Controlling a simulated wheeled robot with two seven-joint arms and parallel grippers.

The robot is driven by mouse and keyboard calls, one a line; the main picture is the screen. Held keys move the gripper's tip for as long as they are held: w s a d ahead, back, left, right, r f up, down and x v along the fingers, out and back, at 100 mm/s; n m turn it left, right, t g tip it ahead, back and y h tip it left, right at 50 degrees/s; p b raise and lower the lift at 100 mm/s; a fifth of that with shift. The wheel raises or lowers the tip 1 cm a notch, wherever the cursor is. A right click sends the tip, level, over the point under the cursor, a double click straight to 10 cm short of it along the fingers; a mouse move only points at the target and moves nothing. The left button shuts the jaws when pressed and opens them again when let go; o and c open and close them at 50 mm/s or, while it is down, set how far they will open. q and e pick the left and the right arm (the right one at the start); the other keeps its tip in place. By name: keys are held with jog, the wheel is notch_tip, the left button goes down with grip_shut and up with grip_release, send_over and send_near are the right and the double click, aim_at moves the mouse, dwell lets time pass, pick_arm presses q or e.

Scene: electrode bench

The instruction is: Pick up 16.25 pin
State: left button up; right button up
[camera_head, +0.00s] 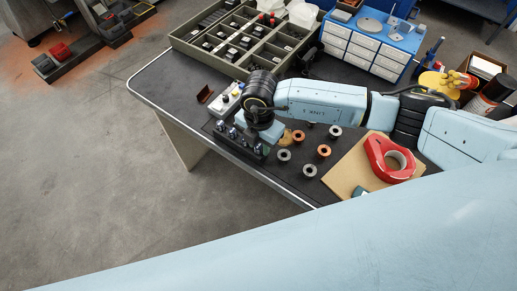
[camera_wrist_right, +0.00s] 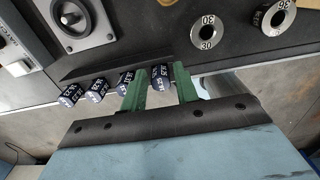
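A row of dark pins with pale labelled ends stands in a black rack (camera_head: 240,141) at the near left edge of the bench. Another pin (camera_wrist_right: 126,79) is partly hidden by the left finger. I cannot tell whether the fingers touch the pin. My left gripper is in neither view.
Several numbered rings, one a copper-coloured ring (camera_head: 323,150), lie right of the rack. A white control box (camera_head: 227,101) stands close behind it.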

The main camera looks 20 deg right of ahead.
aim_at(260, 145)
grip_shut()
jog(key=shift+r, duration=0.1)
notch_tip(260, 145, up, 10)
jog(key=shift+p, duration=0.45)
